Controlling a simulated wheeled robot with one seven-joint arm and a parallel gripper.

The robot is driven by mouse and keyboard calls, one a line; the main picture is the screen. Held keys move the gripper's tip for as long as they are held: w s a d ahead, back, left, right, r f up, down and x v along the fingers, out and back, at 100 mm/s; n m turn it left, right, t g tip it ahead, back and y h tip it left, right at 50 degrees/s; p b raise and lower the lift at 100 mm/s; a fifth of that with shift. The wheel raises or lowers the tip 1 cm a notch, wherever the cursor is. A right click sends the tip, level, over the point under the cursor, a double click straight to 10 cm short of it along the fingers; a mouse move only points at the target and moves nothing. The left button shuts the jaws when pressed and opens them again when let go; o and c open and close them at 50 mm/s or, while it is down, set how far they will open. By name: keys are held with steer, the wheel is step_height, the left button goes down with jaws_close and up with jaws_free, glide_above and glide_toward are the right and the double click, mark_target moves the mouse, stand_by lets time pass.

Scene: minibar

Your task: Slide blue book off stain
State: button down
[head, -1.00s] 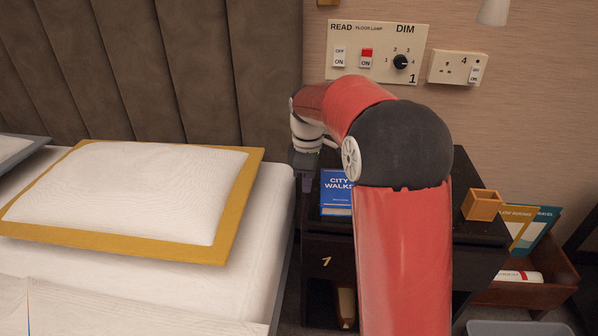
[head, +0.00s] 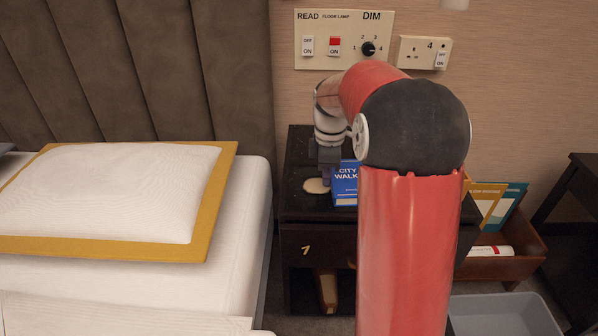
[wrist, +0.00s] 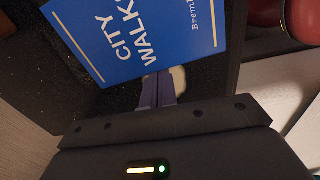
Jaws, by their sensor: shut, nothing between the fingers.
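The blue book (head: 344,190), titled "City Walks", lies on the dark nightstand (head: 296,208), partly hidden behind my red arm. A pale stain (head: 314,187) shows on the nightstand top left of the book, in the open. My gripper (head: 327,180) is shut and empty, low beside the book's left edge. In the wrist view the book (wrist: 140,38) fills the upper middle. The fingers (wrist: 157,88) are together at the book's edge, and part of the stain (wrist: 179,78) shows beside them. I cannot tell whether they touch the book.
The bed with a white pillow (head: 115,190) stands left of the nightstand. A wall panel with switches (head: 342,40) and a socket plate are above. A wooden rack (head: 500,262) with books and a grey bin (head: 505,315) are at right. My arm hides the nightstand's right part.

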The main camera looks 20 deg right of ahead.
steer(key=s+d, duration=0.1)
steer(key=d, duration=0.2)
steer(key=s+d, duration=0.1)
steer(key=d, duration=0.3)
steer(key=s+d+p, duration=0.1)
steer(key=d, duration=0.2)
steer(key=shift+s+d, duration=0.25)
steer(key=shift+s, duration=0.15)
steer(key=shift+a, duration=0.1)
steer(key=shift+w+a, duration=0.2)
steer(key=shift+a, duration=0.1)
steer(key=a, duration=0.1)
steer(key=w+a, duration=0.1)
steer(key=shift+a+p, duration=0.4)
step_height(320, 180, up, 10)
steer(key=shift+p, duration=0.3)
steer(key=s+a+m+t, duration=0.2)
steer(key=s+a+m, duration=0.5)
steer(key=s, duration=0.4)
steer(key=s+a+m+t, duration=0.3)
steer(key=s+a+m, duration=0.4)
steer(key=s, duration=0.5)
steer(key=shift+s+a+t, duration=0.3)
steer(key=shift+a, duration=0.45)
